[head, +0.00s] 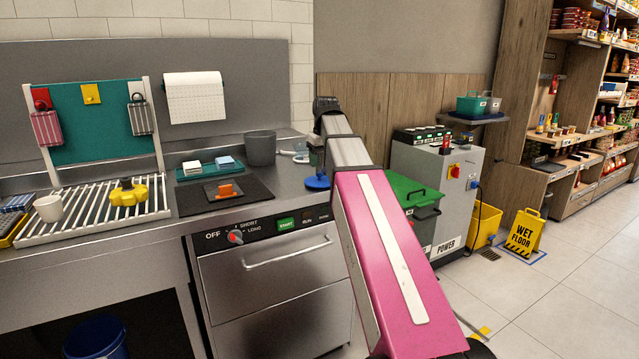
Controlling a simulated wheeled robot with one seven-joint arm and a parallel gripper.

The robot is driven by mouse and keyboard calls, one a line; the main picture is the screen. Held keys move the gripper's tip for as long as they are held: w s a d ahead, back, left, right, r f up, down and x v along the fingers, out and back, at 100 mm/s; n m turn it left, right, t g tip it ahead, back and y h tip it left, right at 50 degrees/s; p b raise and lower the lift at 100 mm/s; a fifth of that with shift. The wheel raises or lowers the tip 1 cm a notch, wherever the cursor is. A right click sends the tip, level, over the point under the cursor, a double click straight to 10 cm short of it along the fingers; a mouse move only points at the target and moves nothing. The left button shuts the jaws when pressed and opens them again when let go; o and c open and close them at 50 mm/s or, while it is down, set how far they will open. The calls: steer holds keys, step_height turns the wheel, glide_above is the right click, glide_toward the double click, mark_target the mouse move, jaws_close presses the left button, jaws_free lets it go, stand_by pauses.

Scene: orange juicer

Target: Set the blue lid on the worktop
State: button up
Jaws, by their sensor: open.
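The blue lid (317,183) is a round blue disc at the right end of the steel worktop (285,184). It appears to lie flat on the worktop, near the front right corner. My pink and grey arm reaches in from the lower right and bends down at its far end. My gripper (316,166) points down directly over the lid and is open. It is small here and partly hidden by my arm, so I cannot tell whether its fingers touch the lid.
A grey pot (260,148) stands left of the lid. A black mat (190,199) with an orange item (225,189) and a teal tray (195,175) lie further left. A ribbed drainer (85,217) holds a white cup (49,208) and a yellow piece (130,192). A green-lidded bin (410,192) stands right.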

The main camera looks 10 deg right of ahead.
mark_target(320, 173)
steer(key=shift+w+a+f, duration=0.1)
steer(key=shift+w+f, duration=0.05)
steer(key=shift+f, duration=0.8)
steer(key=shift+w+a+f, duration=0.1)
steer(key=shift+w+f, duration=0.1)
steer(key=shift+f, duration=0.7)
steer(key=shift+w+a+f, duration=0.1)
steer(key=shift+w+f, duration=0.05)
steer(key=shift+f, duration=0.8)
jaws_close()
steer(key=shift+r, duration=0.1)
